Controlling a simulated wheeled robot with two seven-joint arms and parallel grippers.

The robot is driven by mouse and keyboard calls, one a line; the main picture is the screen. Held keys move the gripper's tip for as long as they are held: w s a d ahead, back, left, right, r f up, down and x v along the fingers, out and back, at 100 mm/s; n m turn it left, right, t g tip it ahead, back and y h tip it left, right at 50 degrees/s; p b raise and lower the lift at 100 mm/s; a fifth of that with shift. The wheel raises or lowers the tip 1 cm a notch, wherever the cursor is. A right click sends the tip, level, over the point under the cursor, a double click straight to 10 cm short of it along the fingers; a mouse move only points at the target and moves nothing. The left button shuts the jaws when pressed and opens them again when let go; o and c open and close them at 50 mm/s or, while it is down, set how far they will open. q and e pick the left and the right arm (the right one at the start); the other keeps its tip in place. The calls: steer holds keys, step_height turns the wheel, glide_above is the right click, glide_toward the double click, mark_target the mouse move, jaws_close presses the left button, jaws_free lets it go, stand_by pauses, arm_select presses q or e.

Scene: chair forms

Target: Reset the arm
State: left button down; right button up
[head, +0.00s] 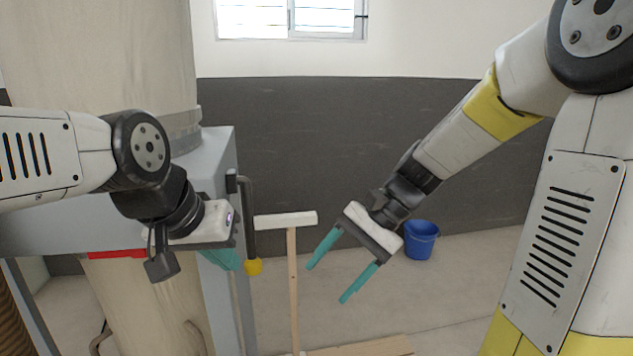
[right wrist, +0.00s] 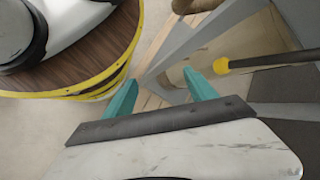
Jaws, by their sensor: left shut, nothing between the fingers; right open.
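My right arm comes in from the right in the head view. Its gripper (head: 328,284) is open, with two teal fingers apart and nothing between them, pointing down and left. The same gripper (right wrist: 161,77) shows open and empty in the right wrist view. My left arm comes in from the left. Its gripper (head: 222,260) is shut and empty in front of the grey machine frame (head: 222,165), with its teal fingers partly hidden behind my wrist.
A black lever (head: 248,215) with a yellow tip hangs right of my left gripper. A wooden post with a white crossbar (head: 286,220) stands between the grippers. A blue bucket (head: 421,242) is on the floor behind my right gripper. A wooden board (head: 365,347) lies low in front.

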steer(key=s+d+r+n+t+h, duration=0.5)
steer(key=d+r+n+t, duration=0.1)
steer(key=d, duration=0.5)
steer(key=shift+s+r+t, duration=0.2)
steer(key=shift+r+t, duration=0.3)
steer(key=shift+t, duration=0.5)
